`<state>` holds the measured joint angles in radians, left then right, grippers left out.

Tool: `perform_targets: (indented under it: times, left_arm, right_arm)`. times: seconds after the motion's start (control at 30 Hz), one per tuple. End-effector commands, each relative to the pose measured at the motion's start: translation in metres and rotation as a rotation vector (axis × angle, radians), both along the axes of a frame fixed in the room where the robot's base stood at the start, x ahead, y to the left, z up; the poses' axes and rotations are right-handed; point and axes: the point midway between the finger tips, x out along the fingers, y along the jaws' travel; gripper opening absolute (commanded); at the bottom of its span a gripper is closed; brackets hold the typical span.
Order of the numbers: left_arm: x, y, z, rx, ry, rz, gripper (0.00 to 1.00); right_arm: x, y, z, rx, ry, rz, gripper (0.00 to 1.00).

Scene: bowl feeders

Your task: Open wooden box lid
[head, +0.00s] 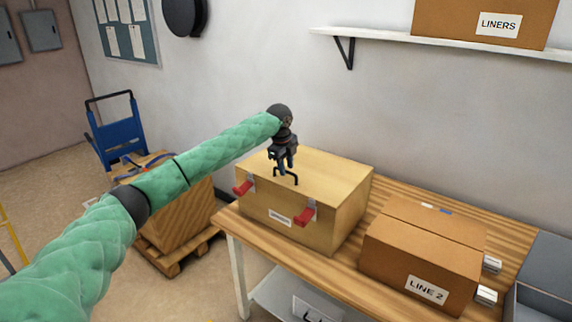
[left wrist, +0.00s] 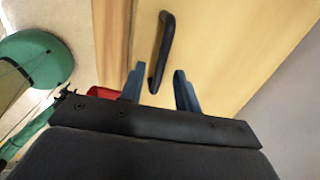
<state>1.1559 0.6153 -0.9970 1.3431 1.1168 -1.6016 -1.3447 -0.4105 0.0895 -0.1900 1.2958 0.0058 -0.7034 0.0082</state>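The wooden box (head: 345,212) stands on the workbench with its lid (head: 330,175) closed. A dark handle (head: 292,182) is on the lid, and two red latches, one at the left (head: 243,187) and one at the right (head: 305,216), sit on the front. My left gripper (head: 283,172) is above the lid at the handle. In the left wrist view the handle (left wrist: 163,45) reaches toward the gap between the open fingers (left wrist: 158,88). The fingers stand apart from it on both sides. A red latch (left wrist: 103,91) shows partly there. My right gripper is not in view.
A closed cardboard box labelled LINE 2 (head: 420,255) stands to the right on the workbench (head: 235,222), near a grey bin (head: 545,270). A wall shelf (head: 385,36) holds a LINERS box (head: 450,18). A blue cart (head: 117,130) and a wooden crate (head: 180,215) stand on the floor at left.

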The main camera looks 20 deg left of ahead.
Motion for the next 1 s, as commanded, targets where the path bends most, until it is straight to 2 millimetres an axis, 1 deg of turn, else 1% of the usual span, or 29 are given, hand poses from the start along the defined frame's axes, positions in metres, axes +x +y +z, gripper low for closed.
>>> perform_targets:
  times: [0.13,0.37,0.4,0.47,0.5,0.57,0.83,1.0]
  left_arm:
    - [0.001,0.000,-0.005,-0.001,-0.001,0.001,0.32]
    - [0.001,0.000,-0.006,-0.001,-0.002,0.001,0.32]
    - [0.001,0.000,-0.006,0.000,-0.002,0.001,0.30]
    - [0.001,0.000,-0.006,-0.001,-0.001,0.001,0.19]
    - [0.001,0.000,-0.006,0.000,-0.001,0.001,0.11]
    - [0.001,0.000,-0.006,0.000,-0.001,0.001,0.00]
    - [0.002,0.000,-0.004,0.000,-0.002,0.001,0.00]
    - [0.008,0.000,0.008,0.000,-0.002,0.001,0.00]
  right_arm:
    - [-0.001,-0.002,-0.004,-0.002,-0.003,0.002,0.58]
    - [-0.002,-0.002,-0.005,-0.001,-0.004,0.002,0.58]
    - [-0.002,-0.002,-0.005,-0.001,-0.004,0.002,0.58]
    - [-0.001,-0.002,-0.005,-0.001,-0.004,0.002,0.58]
    - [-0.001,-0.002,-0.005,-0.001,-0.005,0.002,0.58]
    - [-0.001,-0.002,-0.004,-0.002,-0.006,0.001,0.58]
    - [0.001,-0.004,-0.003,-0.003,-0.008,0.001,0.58]
    - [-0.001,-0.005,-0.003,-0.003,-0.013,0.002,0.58]
